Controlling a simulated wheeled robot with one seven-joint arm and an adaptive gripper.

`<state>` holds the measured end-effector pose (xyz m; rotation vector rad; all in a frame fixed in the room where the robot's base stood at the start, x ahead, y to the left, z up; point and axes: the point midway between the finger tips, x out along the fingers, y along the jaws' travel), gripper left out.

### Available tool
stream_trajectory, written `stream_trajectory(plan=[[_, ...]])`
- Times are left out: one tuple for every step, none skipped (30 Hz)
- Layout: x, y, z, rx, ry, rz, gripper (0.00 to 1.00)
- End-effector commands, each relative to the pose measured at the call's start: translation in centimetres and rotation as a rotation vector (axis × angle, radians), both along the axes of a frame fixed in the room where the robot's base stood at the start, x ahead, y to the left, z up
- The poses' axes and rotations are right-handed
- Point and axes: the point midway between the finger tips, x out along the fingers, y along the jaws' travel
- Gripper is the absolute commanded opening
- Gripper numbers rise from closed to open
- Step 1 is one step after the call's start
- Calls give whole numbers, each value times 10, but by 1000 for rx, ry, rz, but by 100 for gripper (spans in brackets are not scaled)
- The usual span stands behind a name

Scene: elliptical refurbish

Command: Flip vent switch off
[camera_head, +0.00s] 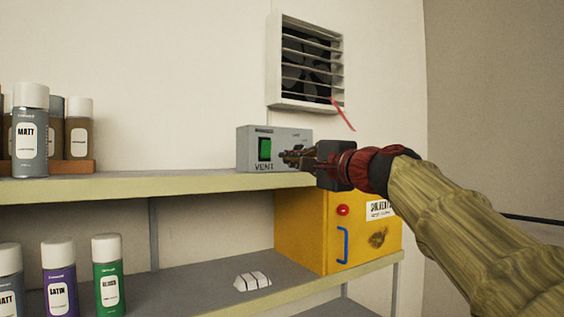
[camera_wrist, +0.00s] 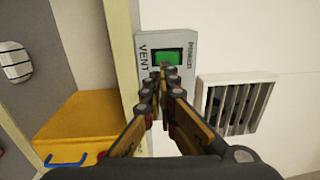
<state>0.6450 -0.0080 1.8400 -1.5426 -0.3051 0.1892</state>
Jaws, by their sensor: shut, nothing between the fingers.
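The vent switch is a green rocker (camera_head: 265,149) on a grey box (camera_head: 246,152) labelled VENT, standing on the upper shelf at its right end. In the wrist view the green switch (camera_wrist: 167,55) sits just beyond my fingertips, on the grey box (camera_wrist: 185,44). My gripper (camera_head: 286,156) is shut and empty, in front of the box, with its tips just right of the switch in the head view. In the wrist view my gripper (camera_wrist: 163,68) points at the switch's lower edge. I cannot tell whether the tips touch it.
A slatted wall vent (camera_head: 306,64) is above the box. A yellow solvents cabinet (camera_head: 302,232) with a blue handle stands below the upper shelf (camera_head: 130,184). Spray cans (camera_head: 30,130) stand at the left on both shelves. A white ribbed object (camera_head: 252,281) lies on the lower shelf.

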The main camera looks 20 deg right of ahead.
Motion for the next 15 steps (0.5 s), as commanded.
stream_trajectory(plan=[[-11,-3,0,-1,-5,-3,0],[-15,-4,0,-2,-5,-3,0],[-20,-7,-1,-2,-4,-3,0],[-23,-8,-2,-2,-4,-3,0],[-26,-8,-2,-2,-3,-2,0],[-29,-9,-2,-2,-3,-1,0],[-30,-10,-2,-2,-3,-1,0],[-32,-10,-3,-1,-2,-1,0],[-33,-11,-3,-1,-2,-1,0],[-34,-11,-3,-1,-2,-1,0],[-34,-11,-3,-1,-2,-1,0],[-35,-11,-3,-1,-3,0,0],[-35,-11,-3,-1,-3,0,0],[-35,-11,-2,-1,-3,0,0],[-35,-11,-2,-1,-3,0,0]])
